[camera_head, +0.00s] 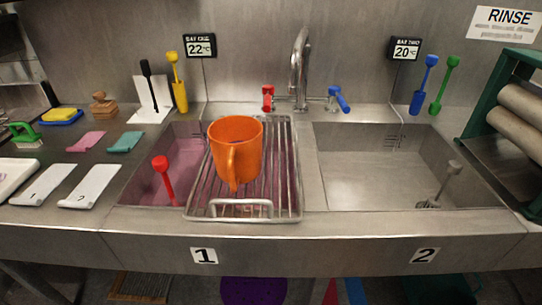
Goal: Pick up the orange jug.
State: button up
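The orange jug (241,146) stands upright on a metal wire rack (284,200). Its handle faces the front, toward the camera and slightly left. The rack lies across the right part of the left sink, marked 1. The inside of the jug is mostly hidden from this angle. My gripper is not in view, and nothing is touching the jug apart from the rack under it.
A red-handled tool (163,176) leans in the left sink beside the rack. The faucet (299,65) with red (267,97) and blue (340,98) handles stands behind. The right sink (375,180) holds a grey tool (446,182). Numbered white cards (90,187) lie left.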

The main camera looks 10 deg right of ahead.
aim_at(236, 141)
jog(key=j+z, duration=0.1)
jog(key=z, duration=0.25)
jog(key=j+z, duration=0.1)
jog(key=z, duration=0.25)
jog(key=j+z, duration=0.1)
jog(key=z, duration=0.25)
jog(key=j+z, duration=0.25)
jog(key=j, duration=0.2)
jog(key=k+j+z, duration=0.25)
jog(key=j, duration=0.15)
jog(key=j+z, duration=0.2)
jog(key=j, duration=0.2)
jog(key=k+j+z, duration=0.25)
jog(key=k+j, duration=0.15)
jog(key=j, duration=0.25)
jog(key=k+j, duration=0.2)
jog(key=j, duration=0.2)
jog(key=k+j+z, duration=0.1)
jog(key=j, duration=0.3)
jog(key=k+j, duration=0.25)
jog(key=k+j+z, duration=0.1)
jog(key=j, duration=0.4)
